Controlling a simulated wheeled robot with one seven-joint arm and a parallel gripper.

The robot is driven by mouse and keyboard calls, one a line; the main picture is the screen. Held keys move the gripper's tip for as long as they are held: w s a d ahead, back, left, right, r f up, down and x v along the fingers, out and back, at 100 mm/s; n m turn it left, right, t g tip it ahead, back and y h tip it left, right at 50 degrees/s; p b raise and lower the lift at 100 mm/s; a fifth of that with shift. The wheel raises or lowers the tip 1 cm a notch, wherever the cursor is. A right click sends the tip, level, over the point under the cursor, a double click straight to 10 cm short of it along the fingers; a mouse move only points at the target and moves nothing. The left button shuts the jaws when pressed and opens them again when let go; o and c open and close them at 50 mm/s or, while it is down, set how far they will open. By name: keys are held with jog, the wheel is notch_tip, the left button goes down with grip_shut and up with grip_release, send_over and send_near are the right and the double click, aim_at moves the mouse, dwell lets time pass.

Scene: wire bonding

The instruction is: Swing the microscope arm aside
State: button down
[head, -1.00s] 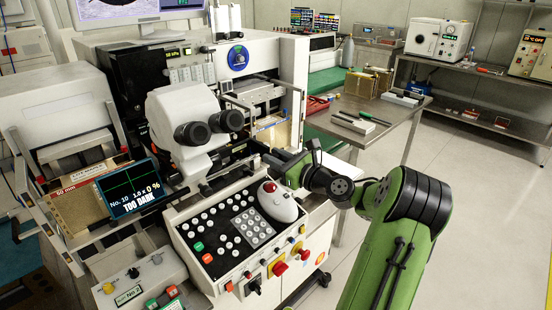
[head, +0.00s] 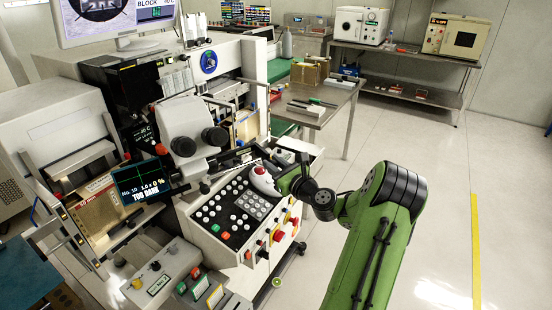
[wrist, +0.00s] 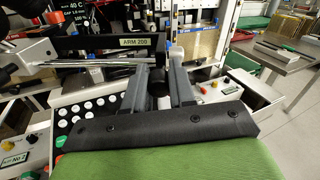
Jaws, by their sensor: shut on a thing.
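The white microscope (head: 182,118) with two dark eyepieces stands left of centre in the head view, over the left end of the button console. A black bar labelled ARM 200 (wrist: 110,42) runs across the upper wrist view. My gripper (wrist: 158,72) reaches in over the console's right end, with its two grey fingers on either side of a dark round knob (wrist: 158,89) just below the bar. It is shut on this knob. The wrist view does not clearly show how the knob joins the bar. In the head view my wrist hides the fingertips.
A dark display (head: 139,181) reading TOO DARK stands left of the microscope. A steel side table (head: 338,99) stands behind to the right. The floor at right is free.

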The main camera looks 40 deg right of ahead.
jog(key=shift+s, duration=0.1)
jog(key=shift+a+f, duration=0.1)
jog(key=shift+a, duration=0.1)
jog(key=c, duration=0.9)
grip_release()
jog(key=shift+h, duration=0.3)
jog(key=s+a, duration=0.1)
jog(key=s, duration=0.9)
jog(key=s+a, duration=0.1)
jog(key=s, duration=0.4)
jog(key=shift+s+a, duration=0.3)
jog(key=shift+s, duration=0.05)
